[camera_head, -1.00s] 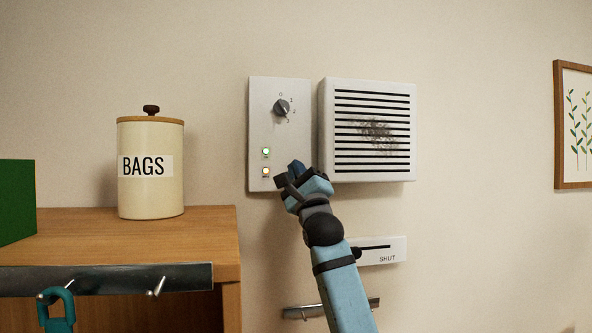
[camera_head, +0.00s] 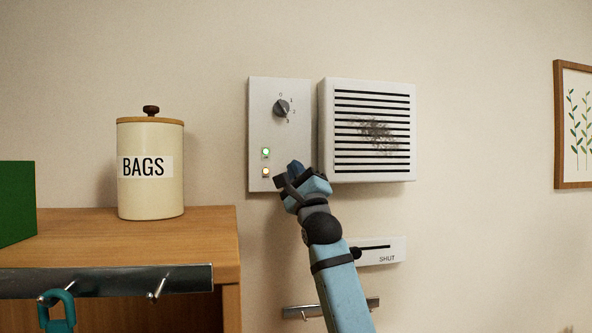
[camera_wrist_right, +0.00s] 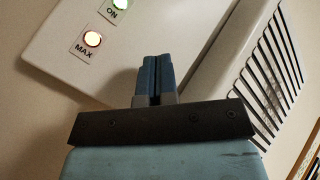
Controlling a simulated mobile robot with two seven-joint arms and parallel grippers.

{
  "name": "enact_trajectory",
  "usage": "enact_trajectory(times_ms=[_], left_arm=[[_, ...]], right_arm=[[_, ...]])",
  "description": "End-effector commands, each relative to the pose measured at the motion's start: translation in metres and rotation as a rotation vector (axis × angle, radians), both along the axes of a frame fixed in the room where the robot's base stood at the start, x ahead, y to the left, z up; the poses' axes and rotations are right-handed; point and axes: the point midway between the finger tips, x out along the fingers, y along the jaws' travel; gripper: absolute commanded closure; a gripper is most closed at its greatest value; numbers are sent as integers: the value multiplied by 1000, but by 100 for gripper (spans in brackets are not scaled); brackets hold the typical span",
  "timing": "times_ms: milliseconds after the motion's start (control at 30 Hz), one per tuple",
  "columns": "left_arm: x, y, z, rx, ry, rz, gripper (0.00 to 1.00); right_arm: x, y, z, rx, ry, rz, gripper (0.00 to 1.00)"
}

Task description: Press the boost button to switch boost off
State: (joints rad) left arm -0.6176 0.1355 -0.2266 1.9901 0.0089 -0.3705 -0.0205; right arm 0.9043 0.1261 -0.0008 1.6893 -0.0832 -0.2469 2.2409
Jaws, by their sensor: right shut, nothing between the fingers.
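A pale control panel (camera_head: 262,115) is on the wall, with a dark dial (camera_head: 281,107) near its top. Low on it are a lit green light (camera_head: 266,152) and a lit yellowish light (camera_head: 266,171). In the right wrist view the green light (camera_wrist_right: 113,7) is labelled ON and the other light (camera_wrist_right: 92,39) MAX. My right gripper (camera_head: 292,171) is shut and empty at the panel's lower right. Its blue fingertips (camera_wrist_right: 157,62) cover part of the panel in the right wrist view. I see no boost button; my gripper may hide it. Contact with the panel cannot be told.
A slatted vent (camera_head: 375,100) with a dark smudge adjoins the panel's right side. A slider plate (camera_head: 390,256) marked SHUT sits below it. A BAGS jar (camera_head: 150,195) stands on a wooden cabinet (camera_head: 205,222) at left, beside a green box (camera_head: 15,200). A hook rail (camera_head: 110,284) fronts the cabinet.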

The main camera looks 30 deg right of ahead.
Motion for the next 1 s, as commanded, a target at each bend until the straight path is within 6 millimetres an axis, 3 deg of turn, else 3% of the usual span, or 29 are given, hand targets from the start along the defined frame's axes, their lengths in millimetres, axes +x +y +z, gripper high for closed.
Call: enact_trajectory(times_ms=[367,1000], left_arm=[[0,0,1,0,0,0,57],[0,-1,0,0,1,-1,57]], right_arm=[[1,0,0,0,0,0,100],[-13,4,0,1,-1,0,100]])
